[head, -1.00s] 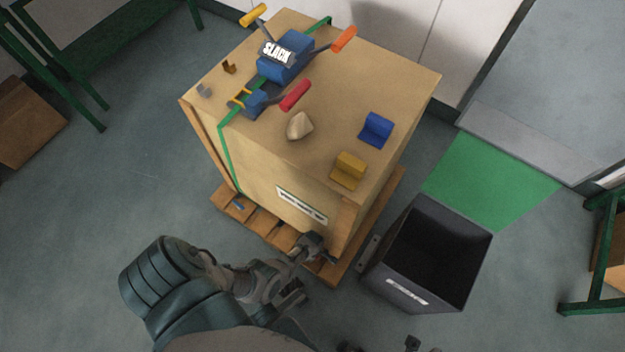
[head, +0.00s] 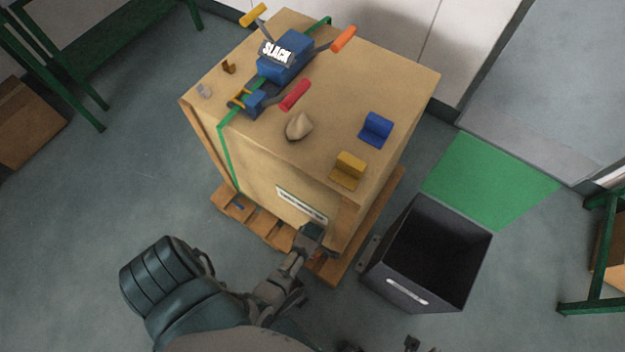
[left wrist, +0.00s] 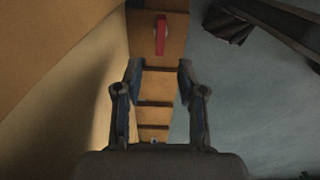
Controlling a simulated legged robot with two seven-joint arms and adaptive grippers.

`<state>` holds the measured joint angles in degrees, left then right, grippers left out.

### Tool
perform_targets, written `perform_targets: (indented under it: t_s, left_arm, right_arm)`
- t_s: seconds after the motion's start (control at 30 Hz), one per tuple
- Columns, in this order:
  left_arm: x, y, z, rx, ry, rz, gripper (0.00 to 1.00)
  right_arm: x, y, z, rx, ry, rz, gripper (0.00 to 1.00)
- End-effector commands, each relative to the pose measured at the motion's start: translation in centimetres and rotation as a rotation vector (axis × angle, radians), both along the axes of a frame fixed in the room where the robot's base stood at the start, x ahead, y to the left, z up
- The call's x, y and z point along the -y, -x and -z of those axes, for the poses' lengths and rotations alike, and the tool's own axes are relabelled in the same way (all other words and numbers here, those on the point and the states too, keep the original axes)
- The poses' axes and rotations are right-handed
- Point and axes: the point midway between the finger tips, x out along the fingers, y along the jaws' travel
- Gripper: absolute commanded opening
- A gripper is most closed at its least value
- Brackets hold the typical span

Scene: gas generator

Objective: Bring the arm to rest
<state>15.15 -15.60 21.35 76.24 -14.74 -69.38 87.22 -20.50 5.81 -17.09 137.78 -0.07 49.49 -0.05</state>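My left arm comes in from the lower left in the head view. Its gripper (head: 313,236) is low beside the near face of the large wooden crate (head: 270,175), above the pallet edge (head: 262,222). In the left wrist view the two fingers of the left gripper (left wrist: 160,72) are spread apart with nothing between them. A red object (left wrist: 161,34) lies beyond the fingertips on the wooden pallet. Only small dark tips, perhaps of my right gripper (head: 412,343), show at the bottom edge of the head view; their state is unclear.
On the crate are a blue tensioning tool (head: 285,57) marked SLACK, a stone-like lump (head: 299,126), a blue block (head: 376,130) and a yellow block (head: 349,170). A dark open bin (head: 385,275) stands right of the pallet.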

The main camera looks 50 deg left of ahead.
Motion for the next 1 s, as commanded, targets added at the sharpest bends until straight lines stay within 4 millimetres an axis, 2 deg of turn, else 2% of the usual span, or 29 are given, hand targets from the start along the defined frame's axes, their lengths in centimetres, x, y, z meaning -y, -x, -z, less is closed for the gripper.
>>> perform_targets:
  t_s: [0.2, 0.83, 0.93, 1.0]
  left_arm:
    - [0.0, 0.0, -1.8, 0.0, 0.0, 0.0, 0.4]
    - [-0.2, 0.1, -1.9, 0.0, -0.003, 0.007, 0.4]
    - [-1.6, 1.4, -2.4, 0.0, -0.03, 0.09, 0.4]
    - [-3.3, 3.3, -3.5, -0.001, -0.066, 0.232, 0.4]
  right_arm:
    - [0.0, 0.0, 0.0, 0.0, 0.0, 0.0, 0.4]
    - [0.0, -0.2, 0.1, -0.002, 0.0, 0.0, 0.4]
    - [0.0, 0.0, 0.0, 0.0, 0.0, 0.0, 0.4]
    - [0.0, 0.0, 0.0, 0.0, 0.0, 0.0, 0.4]
